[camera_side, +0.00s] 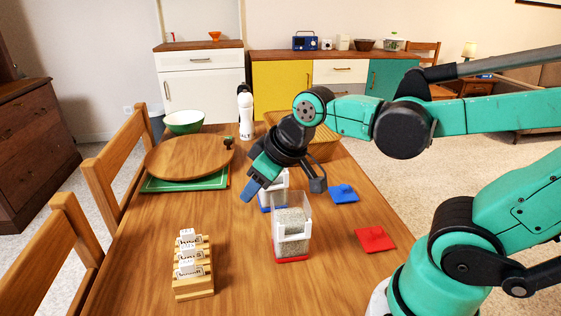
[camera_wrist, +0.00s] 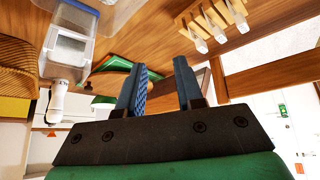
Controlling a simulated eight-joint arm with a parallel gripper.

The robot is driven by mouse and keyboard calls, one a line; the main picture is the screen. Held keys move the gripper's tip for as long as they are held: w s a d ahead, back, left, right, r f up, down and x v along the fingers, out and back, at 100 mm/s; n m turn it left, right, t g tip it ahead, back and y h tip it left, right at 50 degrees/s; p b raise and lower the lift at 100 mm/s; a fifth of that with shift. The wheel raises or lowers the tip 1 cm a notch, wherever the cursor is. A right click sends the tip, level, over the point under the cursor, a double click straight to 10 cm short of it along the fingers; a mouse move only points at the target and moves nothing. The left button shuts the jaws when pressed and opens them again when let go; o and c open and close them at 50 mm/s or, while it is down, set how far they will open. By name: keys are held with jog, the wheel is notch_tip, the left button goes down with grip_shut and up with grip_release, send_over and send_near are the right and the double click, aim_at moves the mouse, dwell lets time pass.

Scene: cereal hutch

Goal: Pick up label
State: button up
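Several white labels (camera_side: 188,254) with dark lettering stand upright in a row in a slotted wooden rack (camera_side: 195,292) at the front left of the table. The lettering is too small to read surely. In the wrist view the white labels (camera_wrist: 219,37) show at the top right, beyond the fingertips. My gripper (camera_side: 284,188) is up over the middle of the table, behind and to the right of the rack, well apart from it. Its two blue fingers are spread with nothing between them, as the wrist view of my gripper (camera_wrist: 159,82) also shows.
A clear container of pale grains with a red base (camera_side: 292,259) stands just below my gripper. A blue-based container (camera_side: 265,208) is behind it, partly hidden. A blue lid (camera_side: 343,193) and a red lid (camera_side: 375,239) lie right. A round wooden board (camera_side: 188,156) lies back left. Table around the rack is clear.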

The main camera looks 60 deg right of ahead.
aim_at(188, 231)
jog(key=w+a+f+n+g, duration=0.1)
jog(key=w+a+n, duration=0.1)
jog(key=w+a+f+n+g+y, duration=0.1)
jog(key=w+a+n, duration=0.1)
jog(key=w+n, duration=0.1)
jog(key=w+a+f+n+y, duration=0.1)
jog(key=w+a+f+n, duration=0.1)
jog(key=shift+w+a+n+g, duration=0.25)
jog(key=shift+w+n+g, duration=0.05)
jog(key=shift+g, duration=0.1)
jog(key=shift+w+a+f, duration=0.2)
jog(key=shift+f, duration=0.3)
jog(key=shift+x, duration=2.5)
grip_shut()
